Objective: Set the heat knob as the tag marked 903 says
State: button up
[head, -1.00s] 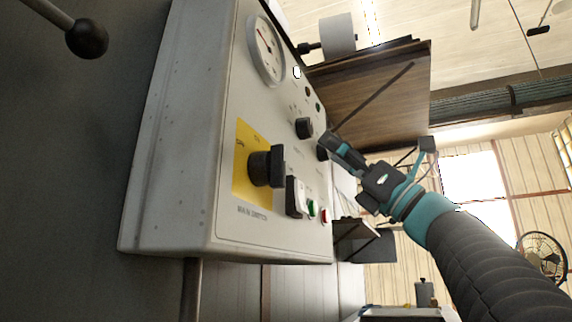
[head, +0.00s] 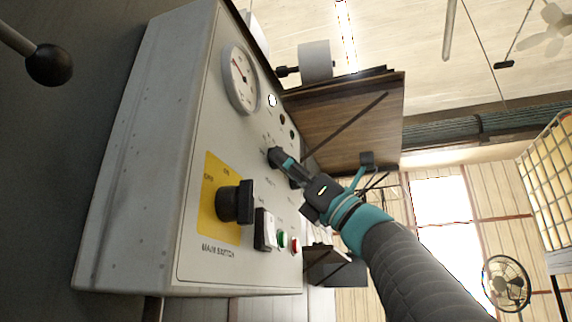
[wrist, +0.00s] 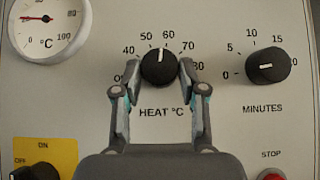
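The heat knob (wrist: 159,68) is black and round, on a pale panel, with "HEAT °C" printed below it. In the wrist view its white mark points almost straight up, between 50 and 60. My gripper (wrist: 159,70) has one finger on each side of the knob, with what looks like a thin gap at each side. In the head view my gripper (head: 280,160) reaches the panel and covers part of the heat knob (head: 273,155). I see no tag marked 903 in either view.
The minutes knob (wrist: 267,65) is close to the right of my gripper. A round °C gauge (wrist: 45,22) is at upper left. A large black main switch (head: 235,203) on a yellow plate juts out, with green (head: 282,240) and red (head: 294,245) buttons nearby.

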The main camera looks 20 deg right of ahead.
jog(key=shift+s+m+t+h, duration=0.15)
jog(key=shift+m+t+h, duration=0.25)
jog(key=shift+m+t, duration=0.3)
jog(key=shift+c, duration=0.2)
jog(key=shift+m+t+h, duration=0.8)
jog(key=shift+m, duration=0.4)
jog(key=o, duration=1.1)
jog(key=shift+o, duration=0.2)
jog(key=v, duration=1.2)
jog(key=shift+r, duration=0.1)
